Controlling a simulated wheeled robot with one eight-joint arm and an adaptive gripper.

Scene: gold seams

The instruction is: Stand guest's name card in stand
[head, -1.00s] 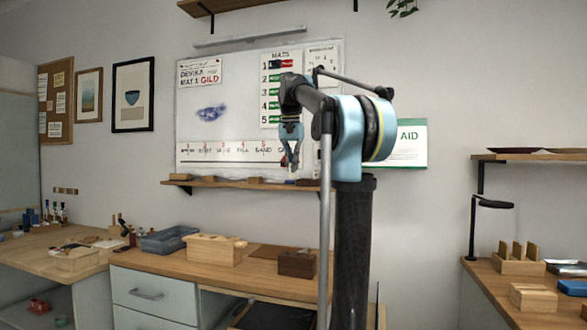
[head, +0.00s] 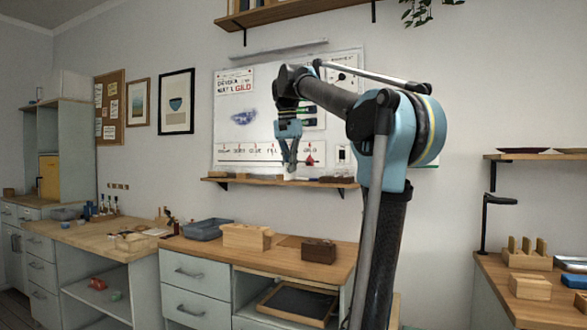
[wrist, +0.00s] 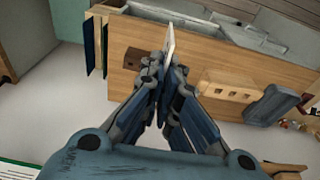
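My gripper (head: 289,165) is raised in front of the whiteboard in the head view. In the wrist view its fingertips (wrist: 166,62) are close together on a thin white card (wrist: 171,40), seen nearly edge-on; its writing cannot be read. Below on the wooden counter is a small dark wooden block (head: 318,251), which looks like the stand; it also shows in the wrist view (wrist: 134,59), left of the fingertips. The card is well above the counter and apart from the block.
A pale wooden block with slots (head: 246,238) and a grey tray (head: 206,230) stand left of the dark block. A whiteboard (head: 240,150) hangs behind, with a narrow ledge (head: 240,182) below it. Another bench (head: 487,290) stands at right. Bare counter lies around the dark block.

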